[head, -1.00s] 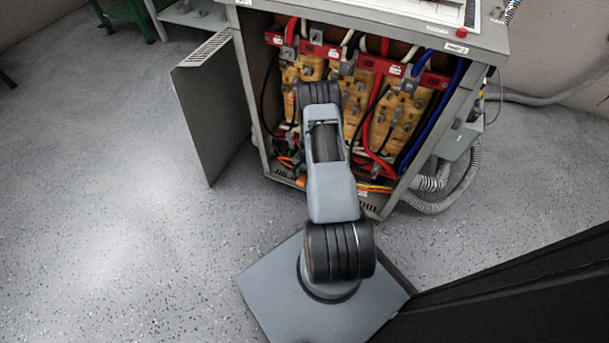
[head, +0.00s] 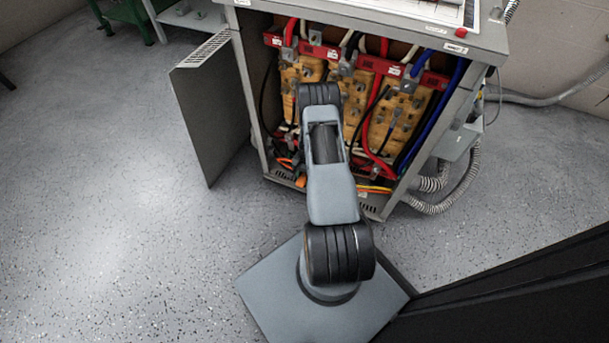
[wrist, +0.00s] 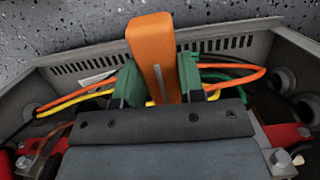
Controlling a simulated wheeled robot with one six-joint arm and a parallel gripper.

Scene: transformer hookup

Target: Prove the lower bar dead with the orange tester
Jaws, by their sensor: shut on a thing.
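The orange tester (wrist: 152,50) stands between the green finger pads of my gripper (wrist: 160,85) in the wrist view, and the gripper is shut on it. Its broad end points away from the wrist, toward the slotted panel; its other end is hidden behind my dark gripper body. In the head view my arm covers the gripper. Red parts with bolts show in the wrist view, at the right (wrist: 285,133) and the lower left. I cannot tell whether they belong to the lower bar. I cannot see the tester touching any bar.
The open grey cabinet (head: 236,95) holds yellow-brown coils (head: 398,118), a red strip (head: 362,61) and blue, red and black cables. Its door (head: 207,115) stands open at the left. Orange and yellow wires (wrist: 75,97) run beside the fingers, near the slotted panel (wrist: 225,44).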

